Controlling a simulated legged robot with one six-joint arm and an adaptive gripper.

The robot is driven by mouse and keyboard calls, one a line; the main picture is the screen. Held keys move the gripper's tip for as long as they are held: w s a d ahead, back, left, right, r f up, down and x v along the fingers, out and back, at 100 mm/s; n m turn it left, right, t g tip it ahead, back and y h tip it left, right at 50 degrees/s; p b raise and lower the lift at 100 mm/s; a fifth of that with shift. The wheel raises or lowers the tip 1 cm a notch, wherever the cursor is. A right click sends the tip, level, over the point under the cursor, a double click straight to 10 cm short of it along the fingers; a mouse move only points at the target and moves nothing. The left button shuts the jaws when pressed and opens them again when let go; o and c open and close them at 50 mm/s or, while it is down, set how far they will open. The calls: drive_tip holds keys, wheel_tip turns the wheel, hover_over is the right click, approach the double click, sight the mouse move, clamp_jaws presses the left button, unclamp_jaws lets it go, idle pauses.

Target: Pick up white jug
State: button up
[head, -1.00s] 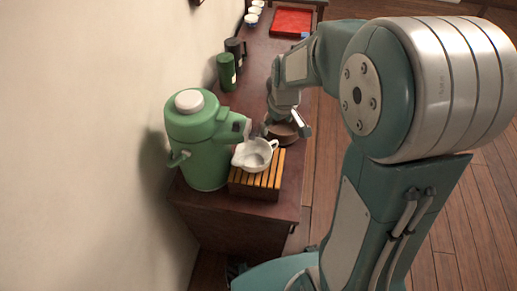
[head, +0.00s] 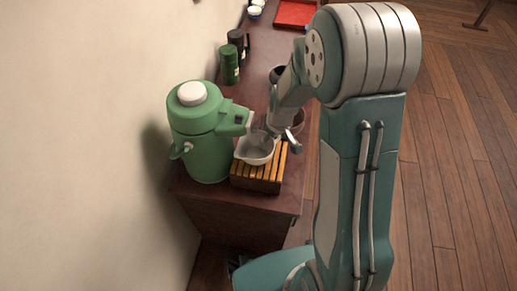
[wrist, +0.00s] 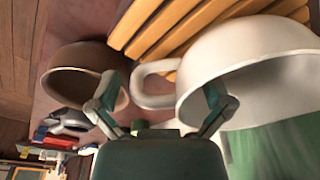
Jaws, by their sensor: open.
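The white jug (head: 257,150) stands on a slatted wooden stand (head: 262,179), beneath the spout of a green dispenser (head: 202,140). In the wrist view the jug (wrist: 245,60) fills the upper right, its loop handle (wrist: 146,86) pointing left. My gripper (head: 282,137) is at the jug's right rear side in the head view, open, with nothing held. In the wrist view my gripper's fingers (wrist: 160,105) are spread, and the handle appears in the gap between them. The right finger overlaps the jug's rim; I cannot tell if it touches.
A green canister (head: 229,65), a dark mug (head: 238,42) and a red tray (head: 294,14) stand farther along the table. A wall borders the left.

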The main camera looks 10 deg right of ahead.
drive_tip(key=c, duration=1.3)
drive_tip(key=shift+s, duration=0.1)
drive_tip(key=shift+r, duration=0.1)
